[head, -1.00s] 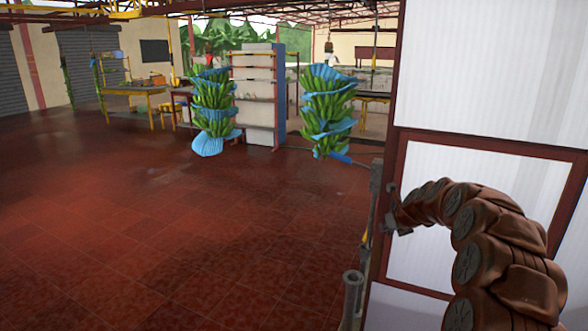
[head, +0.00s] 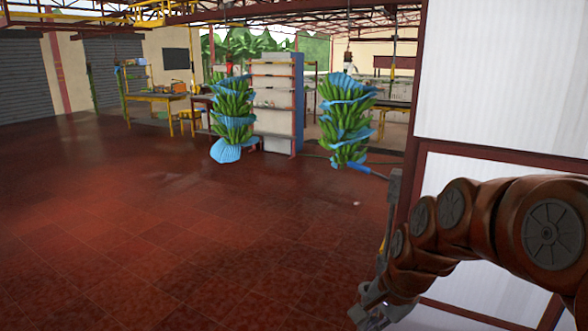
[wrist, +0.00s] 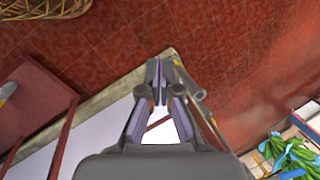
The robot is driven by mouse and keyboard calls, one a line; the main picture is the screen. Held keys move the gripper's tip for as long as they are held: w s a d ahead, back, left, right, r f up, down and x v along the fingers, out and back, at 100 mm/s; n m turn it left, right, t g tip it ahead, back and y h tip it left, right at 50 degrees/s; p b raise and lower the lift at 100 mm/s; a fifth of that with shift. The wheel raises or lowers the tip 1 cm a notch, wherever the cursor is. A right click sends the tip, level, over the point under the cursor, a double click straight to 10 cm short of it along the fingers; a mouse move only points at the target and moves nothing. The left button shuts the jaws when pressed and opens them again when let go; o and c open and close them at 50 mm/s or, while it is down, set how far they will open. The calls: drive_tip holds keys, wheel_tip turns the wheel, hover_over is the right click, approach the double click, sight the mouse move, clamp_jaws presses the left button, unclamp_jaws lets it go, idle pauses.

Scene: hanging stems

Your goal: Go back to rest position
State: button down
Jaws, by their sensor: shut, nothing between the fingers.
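My gripper (head: 368,308) hangs low at the right of the head view, at the end of my brown arm, in front of the white wall panels. In the wrist view my gripper (wrist: 160,75) has its fingers together and nothing between them. Two hanging banana stems with blue wraps, a left one (head: 232,112) and a right one (head: 344,122), are well beyond it. Green bananas (wrist: 294,158) also show at the lower right of the wrist view.
A shelf unit (head: 273,97) and tables (head: 160,98) are at the back. The red tiled floor (head: 180,220) is widely clear. A wicker basket (wrist: 45,8) is at the wrist view's top left.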

drive_tip(key=s+d+f+n+g+h, duration=0.1)
drive_tip(key=s+n, duration=0.4)
drive_tip(key=s, duration=0.7)
drive_tip(key=s+d+f+n+g+h, duration=0.1)
drive_tip(key=s+n, duration=0.4)
drive_tip(key=s, duration=0.7)
drive_tip(key=shift+s+d+f+n+g+h, duration=0.15)
drive_tip(key=shift+d+f+n+g+h, duration=0.15)
drive_tip(key=shift+d+f+g, duration=0.45)
drive_tip(key=shift+r, duration=0.25)
